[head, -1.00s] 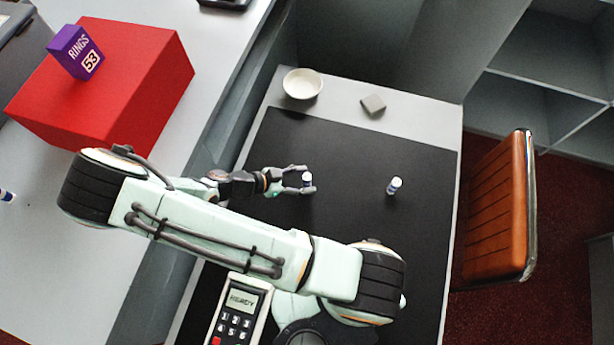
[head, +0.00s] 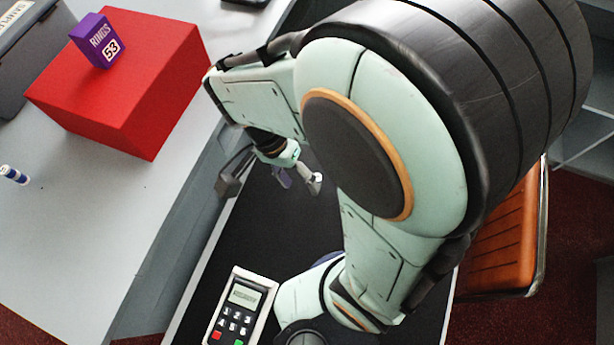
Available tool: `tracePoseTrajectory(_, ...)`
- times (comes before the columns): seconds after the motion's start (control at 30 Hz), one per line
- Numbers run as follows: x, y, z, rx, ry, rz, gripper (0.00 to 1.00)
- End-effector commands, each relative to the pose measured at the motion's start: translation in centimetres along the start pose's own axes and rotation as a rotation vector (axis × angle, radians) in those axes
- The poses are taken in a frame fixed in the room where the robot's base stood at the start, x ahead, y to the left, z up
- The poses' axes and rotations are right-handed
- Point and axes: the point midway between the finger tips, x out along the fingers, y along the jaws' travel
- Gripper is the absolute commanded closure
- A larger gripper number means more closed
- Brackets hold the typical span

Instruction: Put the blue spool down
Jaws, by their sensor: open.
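A small spool (head: 318,177) shows only its white end, at the fingertips of my gripper (head: 299,181). The rest of it is hidden by a finger, and I cannot see any blue on it or whether a finger touches it. It appears to be on the black mat (head: 262,222). My gripper is open and points down over the mat, its far side partly covered by my arm. A second spool, blue and white (head: 14,175), is on the grey counter at the far left.
A red box (head: 125,85) with a purple RINGS 53 block (head: 97,40) on top stands on the left counter. A card terminal (head: 240,308) lies at the mat's front. An orange chair (head: 508,240) is at right. My arm hides the mat's right side.

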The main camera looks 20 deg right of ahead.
Motion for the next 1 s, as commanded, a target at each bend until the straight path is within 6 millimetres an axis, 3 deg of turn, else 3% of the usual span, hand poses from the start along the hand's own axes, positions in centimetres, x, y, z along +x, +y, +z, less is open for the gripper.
tracePoseTrajectory(0.13, -3.2, 3.1, 2.2, -0.446, -0.014, -0.231, 0.55)
tracePoseTrajectory(0.33, -4.8, 5.6, 4.4, -0.848, 0.109, -0.353, 0.55)
tracePoseTrajectory(0.5, -5.0, 6.2, 4.9, -0.948, 0.149, -0.365, 0.55)
tracePoseTrajectory(1.0, -5.0, 6.1, 4.9, -0.948, 0.149, -0.365, 0.55)
